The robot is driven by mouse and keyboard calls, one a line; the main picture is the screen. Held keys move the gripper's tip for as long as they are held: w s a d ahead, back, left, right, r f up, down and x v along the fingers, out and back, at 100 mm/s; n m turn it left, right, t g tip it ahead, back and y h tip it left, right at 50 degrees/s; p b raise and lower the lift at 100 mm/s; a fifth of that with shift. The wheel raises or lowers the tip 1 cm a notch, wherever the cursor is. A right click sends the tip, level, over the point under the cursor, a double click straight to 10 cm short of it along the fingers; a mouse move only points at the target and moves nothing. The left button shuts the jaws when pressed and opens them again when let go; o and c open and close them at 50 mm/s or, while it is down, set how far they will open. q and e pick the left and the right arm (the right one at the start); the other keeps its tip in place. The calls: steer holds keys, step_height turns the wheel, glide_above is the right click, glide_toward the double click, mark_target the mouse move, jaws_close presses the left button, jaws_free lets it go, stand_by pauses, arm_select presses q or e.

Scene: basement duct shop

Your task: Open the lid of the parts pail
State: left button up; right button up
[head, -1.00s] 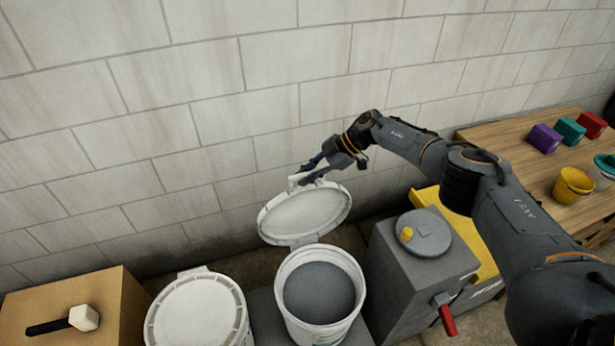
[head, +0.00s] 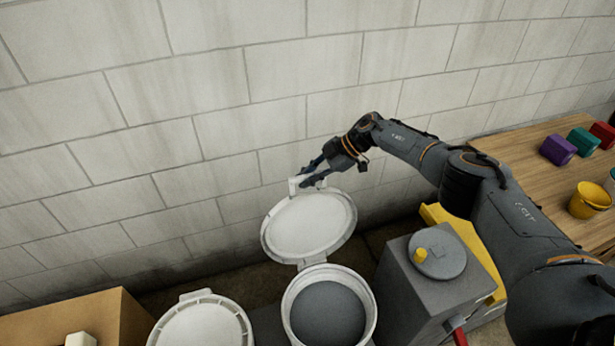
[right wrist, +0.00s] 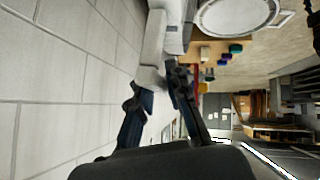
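The parts pail (head: 328,312) is a white bucket with a dark grey inside, low in the middle of the head view. Its white lid (head: 308,225) stands raised at the pail's back edge, underside facing me, leaning toward the wall. My right gripper (head: 306,178) is at the tab on the lid's top edge, its fingers closed around it. In the right wrist view the two dark fingertips (right wrist: 162,90) come close together at a pale piece, partly hidden. My left gripper is in neither view.
A closed white pail (head: 203,325) stands left of the open one. A grey box (head: 425,290) with a round cap and red handle stands to the right. The block wall (head: 200,110) is close behind.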

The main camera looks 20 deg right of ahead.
steer(key=o, duration=0.4)
steer(key=shift+r, duration=0.15)
steer(key=shift+c, duration=0.2)
steer(key=v, duration=1.2)
